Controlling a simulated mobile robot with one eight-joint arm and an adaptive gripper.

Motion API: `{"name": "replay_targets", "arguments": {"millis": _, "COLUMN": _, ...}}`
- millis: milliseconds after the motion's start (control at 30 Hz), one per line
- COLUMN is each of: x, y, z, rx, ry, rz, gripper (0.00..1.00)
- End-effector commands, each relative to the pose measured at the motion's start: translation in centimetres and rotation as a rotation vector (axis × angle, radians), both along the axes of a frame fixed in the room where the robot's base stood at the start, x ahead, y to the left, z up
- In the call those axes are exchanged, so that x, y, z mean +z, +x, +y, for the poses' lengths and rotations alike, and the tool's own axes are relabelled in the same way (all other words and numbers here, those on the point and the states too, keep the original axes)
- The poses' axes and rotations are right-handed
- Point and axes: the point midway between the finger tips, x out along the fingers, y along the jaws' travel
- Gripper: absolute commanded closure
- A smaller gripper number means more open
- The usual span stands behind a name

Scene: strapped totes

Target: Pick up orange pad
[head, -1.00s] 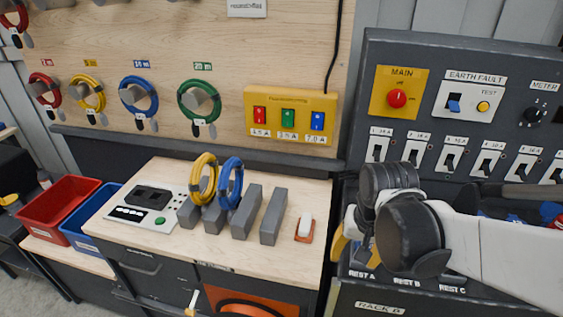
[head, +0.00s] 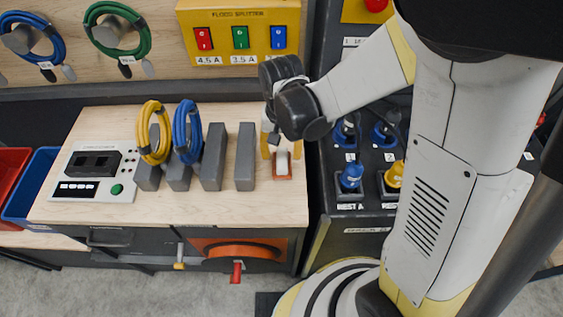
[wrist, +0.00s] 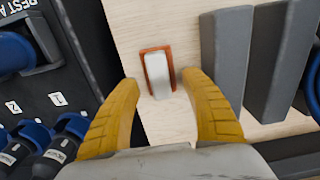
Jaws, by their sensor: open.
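The orange pad (head: 282,178) lies flat near the right edge of the wooden bench top, with a white block (head: 282,162) on it. In the wrist view the orange rim (wrist: 171,66) shows around the white block (wrist: 157,72). My gripper (head: 281,149) is at the pad in the head view, pointing down. In the wrist view its yellow fingers (wrist: 159,79) are apart, one on each side of the pad's near part, with nothing held. I cannot tell the exact height of the fingertips above the bench.
Grey upright dividers (head: 245,157) stand left of the pad, with yellow (head: 152,132) and blue (head: 186,132) cable coils among them. A white-grey tester (head: 95,170) sits further left. The dark rack with blue (head: 350,175) and yellow plugs is close on the right.

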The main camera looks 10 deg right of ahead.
Motion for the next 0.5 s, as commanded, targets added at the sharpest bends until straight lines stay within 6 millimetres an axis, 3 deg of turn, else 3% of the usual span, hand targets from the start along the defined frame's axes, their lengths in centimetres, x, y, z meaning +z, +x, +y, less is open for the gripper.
{"name": "replay_targets", "arguments": {"millis": 267, "x": -4.4, "y": 0.3, "z": -0.3, "rx": 0.0, "ry": 0.0, "rz": 0.0, "gripper": 0.46}}
{"name": "replay_targets", "arguments": {"millis": 500, "x": -4.5, "y": 0.2, "z": -0.3, "rx": 0.0, "ry": 0.0, "rz": 0.0, "gripper": 0.46}}
